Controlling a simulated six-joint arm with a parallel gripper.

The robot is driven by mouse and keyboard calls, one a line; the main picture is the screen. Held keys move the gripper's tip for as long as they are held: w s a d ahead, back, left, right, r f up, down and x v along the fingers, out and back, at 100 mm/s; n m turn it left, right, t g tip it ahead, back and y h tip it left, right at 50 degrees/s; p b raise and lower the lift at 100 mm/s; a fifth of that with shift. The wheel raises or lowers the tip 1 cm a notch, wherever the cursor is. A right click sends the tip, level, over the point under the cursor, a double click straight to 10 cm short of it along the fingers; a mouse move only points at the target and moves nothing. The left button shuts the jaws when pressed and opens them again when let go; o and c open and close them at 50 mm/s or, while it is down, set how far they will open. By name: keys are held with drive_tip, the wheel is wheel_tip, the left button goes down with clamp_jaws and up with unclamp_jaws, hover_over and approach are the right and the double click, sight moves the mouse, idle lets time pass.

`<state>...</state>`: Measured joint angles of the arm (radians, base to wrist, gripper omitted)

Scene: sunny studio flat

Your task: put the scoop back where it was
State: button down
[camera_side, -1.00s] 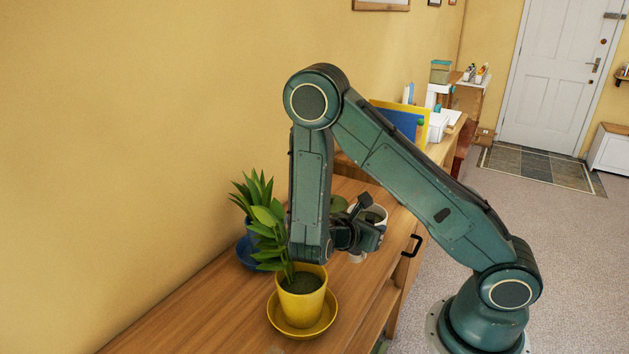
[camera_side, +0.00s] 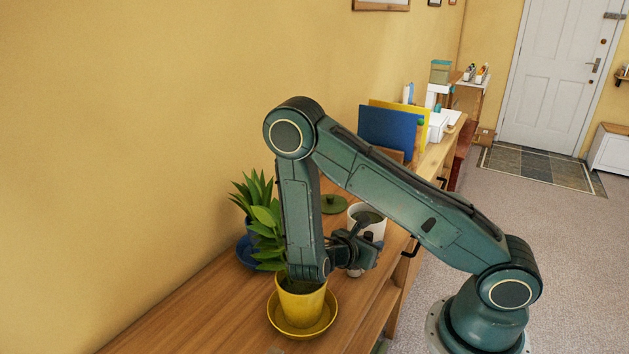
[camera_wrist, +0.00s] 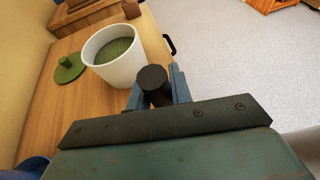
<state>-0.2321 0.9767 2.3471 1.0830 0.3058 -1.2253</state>
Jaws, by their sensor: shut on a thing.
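My gripper (camera_side: 362,254) is shut on the scoop, low over the wooden top beside the yellow pot. In the wrist view the scoop (camera_wrist: 153,77) shows as a dark round handle end between my blue-grey fingers (camera_wrist: 158,82); its bowl is hidden. A white canister (camera_side: 379,231) filled with green stuff stands open just beyond my gripper. It also shows in the wrist view (camera_wrist: 120,70), ahead and left of the fingers. Its likely lid, a green disc with a knob (camera_side: 335,205), lies on the wood to the left of the canister.
A yellow potted plant (camera_side: 301,303) on a saucer stands close to my gripper's left. A blue-potted plant (camera_side: 247,252) is by the wall. Blue and yellow upright panels (camera_side: 390,128) stand farther back. The front wood (camera_side: 190,325) is clear.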

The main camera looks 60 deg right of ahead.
drive_tip(key=shift+f, duration=0.1)
drive_tip(key=c, duration=1.3)
unclamp_jaws()
drive_tip(key=shift+o, duration=0.2)
drive_tip(key=shift+w+a+r, duration=0.15)
drive_tip(key=shift+a+r, duration=0.2)
drive_tip(key=shift+a, duration=0.25)
wheel_tip(320, 180, up, 8)
drive_tip(key=a, duration=0.1)
drive_tip(key=shift+a+f, duration=0.15)
drive_tip(key=shift+a, duration=0.15)
drive_tip(key=shift+w, duration=0.1)
